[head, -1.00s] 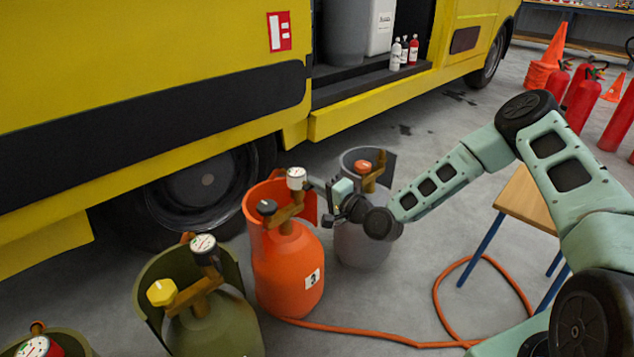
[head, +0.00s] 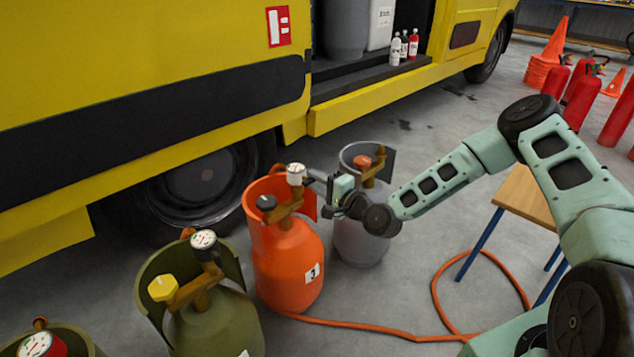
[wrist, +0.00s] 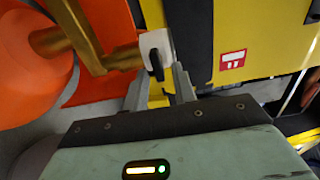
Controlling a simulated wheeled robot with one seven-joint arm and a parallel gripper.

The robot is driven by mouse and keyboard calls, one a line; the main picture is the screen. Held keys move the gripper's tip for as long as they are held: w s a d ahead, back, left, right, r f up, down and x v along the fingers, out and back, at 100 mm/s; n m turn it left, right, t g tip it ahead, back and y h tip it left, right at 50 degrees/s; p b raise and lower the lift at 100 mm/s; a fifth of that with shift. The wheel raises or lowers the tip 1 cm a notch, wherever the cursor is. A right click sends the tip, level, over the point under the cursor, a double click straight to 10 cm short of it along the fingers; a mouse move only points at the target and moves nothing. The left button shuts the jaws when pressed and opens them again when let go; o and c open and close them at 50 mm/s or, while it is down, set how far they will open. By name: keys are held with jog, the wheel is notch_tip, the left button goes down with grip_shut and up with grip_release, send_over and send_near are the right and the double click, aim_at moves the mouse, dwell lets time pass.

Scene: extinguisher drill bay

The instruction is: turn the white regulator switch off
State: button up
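The white regulator (head: 296,174) sits on a brass arm at the top of the orange gas cylinder (head: 288,262). In the wrist view its white face (wrist: 150,41) carries a black lever switch (wrist: 156,64), which points down in the picture. My gripper (head: 318,182) is to the right of the regulator in the head view. In the wrist view its two fingers (wrist: 158,88) are spread, with the lever between or just beyond their tips. I cannot tell whether either finger touches it.
A grey cylinder (head: 362,240) stands close behind my gripper. An olive cylinder (head: 215,325) with a yellow knob (head: 162,288) stands at the front left. The yellow truck (head: 150,60) is behind. An orange hose (head: 390,335) lies on the floor near a wooden table (head: 524,197).

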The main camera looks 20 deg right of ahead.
jog(key=shift+s, duration=0.1)
jog(key=p+v, duration=0.4)
jog(key=v, duration=1.3)
jog(key=shift+d, duration=0.15)
